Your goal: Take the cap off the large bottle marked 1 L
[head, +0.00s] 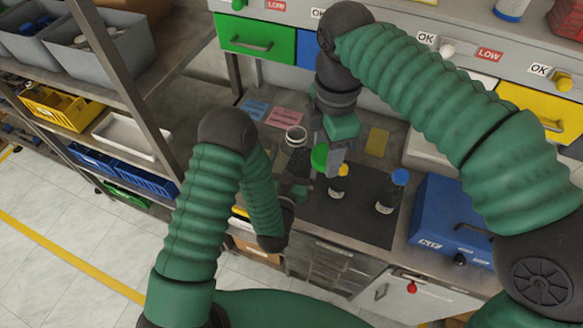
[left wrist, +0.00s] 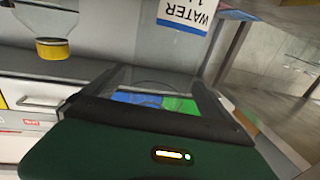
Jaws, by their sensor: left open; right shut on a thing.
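The large clear bottle (head: 297,152) stands on the bench in the head view, its rim bare. Its label, reading WATER and a partly cut-off 1, appears upside down in the left wrist view (left wrist: 187,14). My right gripper (head: 330,168) is shut on a green cap (head: 319,157), held to the right of the bottle's mouth and apart from it. My left gripper (head: 297,188) is open beside the bottle's near side; my arm partly hides its fingers and the bottle's lower part.
A yellow-capped bottle (head: 342,171) is close to my right gripper; its cap also shows in the left wrist view (left wrist: 52,48). A blue-capped bottle (head: 386,199) stands on the dark mat (head: 350,225). A blue box (head: 440,215) is at right. Drawers line the back.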

